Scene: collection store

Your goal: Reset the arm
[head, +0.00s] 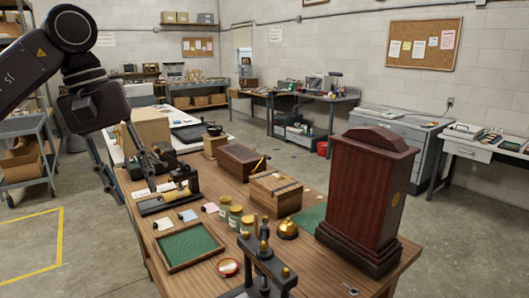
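My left arm (35,75) comes in from the upper left, bent downward at the wrist. My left gripper (132,190) hangs over the far left edge of the wooden table (310,275). Its two fingers are spread apart with nothing visible between them. The finger on the right overlaps the black instrument (155,203) in the picture; I cannot tell whether they touch. My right gripper is not in view.
A tall dark wooden case (365,195) stands at the table's right. A green-lined tray (188,246), several jars (235,217), a wooden box (275,193), a brass bell (288,229) and a black press (263,272) crowd the rest. Open floor (60,215) lies left.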

